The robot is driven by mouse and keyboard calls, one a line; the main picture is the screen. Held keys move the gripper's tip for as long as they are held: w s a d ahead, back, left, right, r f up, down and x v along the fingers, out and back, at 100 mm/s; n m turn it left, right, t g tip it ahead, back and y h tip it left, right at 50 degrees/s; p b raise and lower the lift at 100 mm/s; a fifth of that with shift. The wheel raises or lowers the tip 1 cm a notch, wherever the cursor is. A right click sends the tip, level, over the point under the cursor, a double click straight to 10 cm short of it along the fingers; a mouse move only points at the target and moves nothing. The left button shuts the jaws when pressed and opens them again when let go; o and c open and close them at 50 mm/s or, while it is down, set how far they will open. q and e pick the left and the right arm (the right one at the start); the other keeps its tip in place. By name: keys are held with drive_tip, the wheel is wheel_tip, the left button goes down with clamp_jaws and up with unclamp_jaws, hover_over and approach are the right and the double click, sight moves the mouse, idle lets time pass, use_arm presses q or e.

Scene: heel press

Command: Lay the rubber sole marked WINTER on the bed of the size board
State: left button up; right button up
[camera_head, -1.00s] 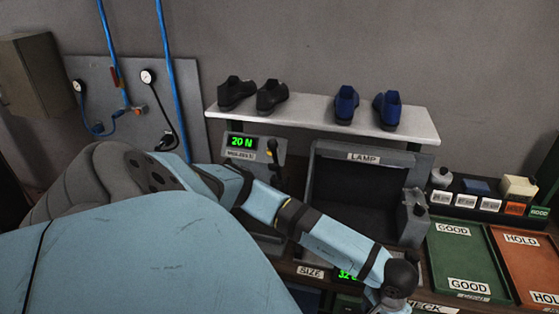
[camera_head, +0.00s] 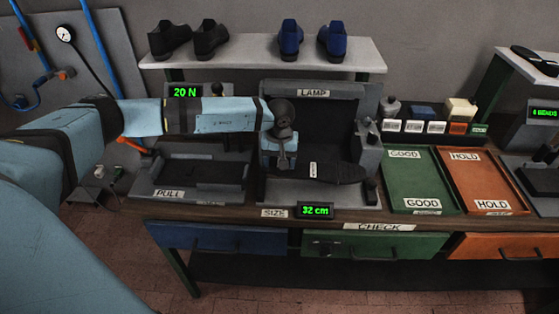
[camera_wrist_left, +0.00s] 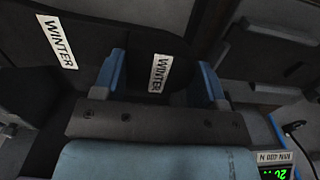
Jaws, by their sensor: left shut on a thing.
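The black rubber sole (camera_head: 340,173) shows in the head view with a white label, its long end pointing right. It is over the dark bed of the size board (camera_head: 276,190); I cannot tell whether it touches. My left gripper (camera_head: 281,166) is at its left end. In the left wrist view, the fingers of my left gripper (camera_wrist_left: 160,88) stand either side of black rubber, the sole (camera_wrist_left: 180,66), with a WINTER label. A second WINTER label (camera_wrist_left: 59,43) lies on black to the left; I cannot tell whether it is the same piece. My right gripper is out of view.
The SIZE display (camera_head: 315,210) reads 32 cm. The PULL station (camera_head: 190,175) is left of the board. A green GOOD tray (camera_head: 411,180) and an orange HOLD tray (camera_head: 485,182) lie to the right. Shoes stand on the shelf (camera_head: 260,55) behind.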

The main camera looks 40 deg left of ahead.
use_arm(q)
wheel_tip(320, 180, down, 7)
drive_tip(key=b, duration=0.4)
drive_tip(key=shift+f+b, duration=0.65)
